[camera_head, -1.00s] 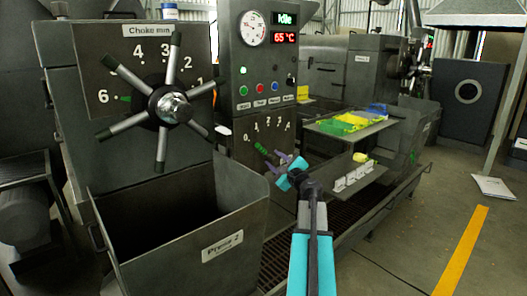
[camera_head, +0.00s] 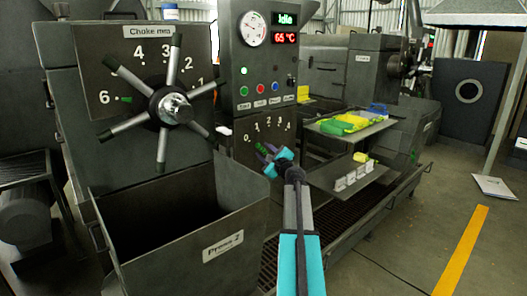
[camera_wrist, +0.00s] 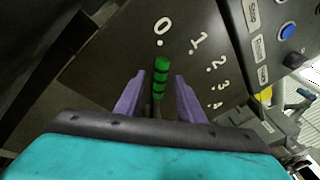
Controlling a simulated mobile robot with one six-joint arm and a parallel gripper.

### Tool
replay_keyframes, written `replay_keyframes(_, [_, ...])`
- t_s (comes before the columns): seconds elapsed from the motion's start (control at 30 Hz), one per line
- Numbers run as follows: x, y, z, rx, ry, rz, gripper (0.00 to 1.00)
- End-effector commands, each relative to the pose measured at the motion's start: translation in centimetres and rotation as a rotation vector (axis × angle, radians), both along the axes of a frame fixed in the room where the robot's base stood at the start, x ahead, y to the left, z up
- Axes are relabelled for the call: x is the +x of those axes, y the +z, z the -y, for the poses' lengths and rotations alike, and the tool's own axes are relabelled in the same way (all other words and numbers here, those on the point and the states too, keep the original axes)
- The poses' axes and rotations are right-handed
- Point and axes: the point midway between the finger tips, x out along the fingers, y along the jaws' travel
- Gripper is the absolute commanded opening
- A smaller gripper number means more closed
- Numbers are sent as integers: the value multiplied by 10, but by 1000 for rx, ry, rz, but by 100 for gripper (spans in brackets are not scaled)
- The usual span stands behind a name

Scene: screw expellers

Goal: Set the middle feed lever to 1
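The middle feed lever (camera_wrist: 161,76) has a green grip with dark bands and points toward the 0 on its dial plate (camera_wrist: 215,30) in the wrist view. My gripper (camera_wrist: 158,82) has its purple fingers apart on either side of the lever, with gaps visible between them and the lever, so it is open. In the head view my gripper (camera_head: 265,157) is at the dial on the middle panel and mostly hides the lever. The dial's numbers run from 0 to 4.
Above the dial is a control panel (camera_head: 262,60) with coloured buttons, a gauge and lit displays. The Press 2 hopper (camera_head: 222,247) and the spoked choke wheel (camera_head: 170,104) stand to the left. Trays (camera_head: 385,126) with yellow, green and blue items lie to the right.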

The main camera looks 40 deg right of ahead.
Motion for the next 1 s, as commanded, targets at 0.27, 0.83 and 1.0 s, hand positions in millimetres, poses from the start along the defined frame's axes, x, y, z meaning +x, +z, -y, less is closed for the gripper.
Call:
replay_keyframes(0.27, [14,0,6,0,-1,0,36])
replay_keyframes(0.83, [14,0,6,0,-2,-1,0])
replay_keyframes(1.0, [14,0,7,0,-2,-1,0])
